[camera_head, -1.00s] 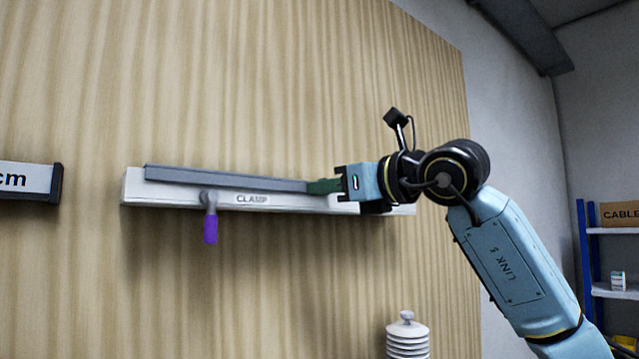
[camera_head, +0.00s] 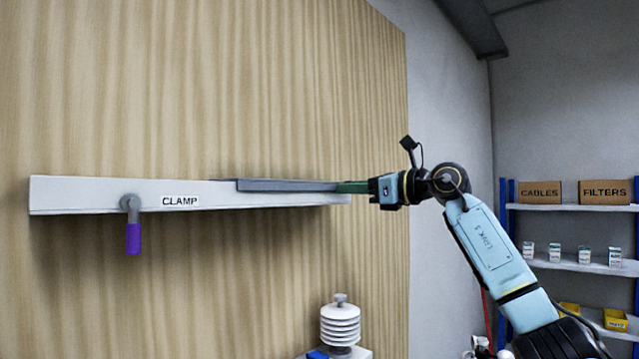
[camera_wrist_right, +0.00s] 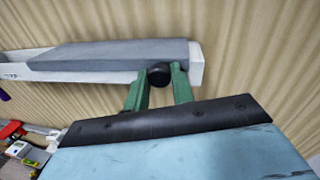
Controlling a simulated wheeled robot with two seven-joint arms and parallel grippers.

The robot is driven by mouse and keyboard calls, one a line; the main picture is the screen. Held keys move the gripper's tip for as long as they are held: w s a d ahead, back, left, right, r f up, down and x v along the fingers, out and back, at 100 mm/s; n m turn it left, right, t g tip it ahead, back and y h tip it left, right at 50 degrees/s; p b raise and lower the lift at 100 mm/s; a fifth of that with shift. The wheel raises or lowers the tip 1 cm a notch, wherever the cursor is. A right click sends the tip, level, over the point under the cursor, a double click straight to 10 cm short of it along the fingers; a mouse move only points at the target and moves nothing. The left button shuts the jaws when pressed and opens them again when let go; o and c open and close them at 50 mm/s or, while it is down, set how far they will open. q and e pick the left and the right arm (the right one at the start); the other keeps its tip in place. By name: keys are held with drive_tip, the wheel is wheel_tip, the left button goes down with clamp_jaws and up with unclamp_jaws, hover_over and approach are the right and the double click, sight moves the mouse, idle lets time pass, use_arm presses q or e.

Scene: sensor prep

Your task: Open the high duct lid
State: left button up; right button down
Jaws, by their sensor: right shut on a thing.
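The duct is a long white rail (camera_head: 90,195) on the wooden wall panel, labelled CLAMP. Its grey lid (camera_head: 285,185) lies along the right part of the rail, and the left part of the rail is uncovered. A clamp lever with a purple handle (camera_head: 133,238) hangs straight down left of the label. My right gripper (camera_head: 345,187) is at the lid's right end. In the right wrist view its green fingers (camera_wrist_right: 156,80) are shut around a black round knob (camera_wrist_right: 160,73) at the end of the grey lid (camera_wrist_right: 110,55). My left gripper is not in view.
A white ribbed insulator (camera_head: 340,325) stands below the rail's right end. A shelf rack (camera_head: 570,207) with CABLES and FILTERS boxes stands at the far right. The panel above the rail is clear.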

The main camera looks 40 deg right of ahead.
drive_tip(key=shift+d, duration=0.25)
drive_tip(key=c, duration=1.2)
unclamp_jaws()
drive_tip(key=b+v, duration=0.4)
drive_tip(key=v, duration=0.9)
drive_tip(key=shift+s+r, duration=0.1)
drive_tip(key=shift+s, duration=0.1)
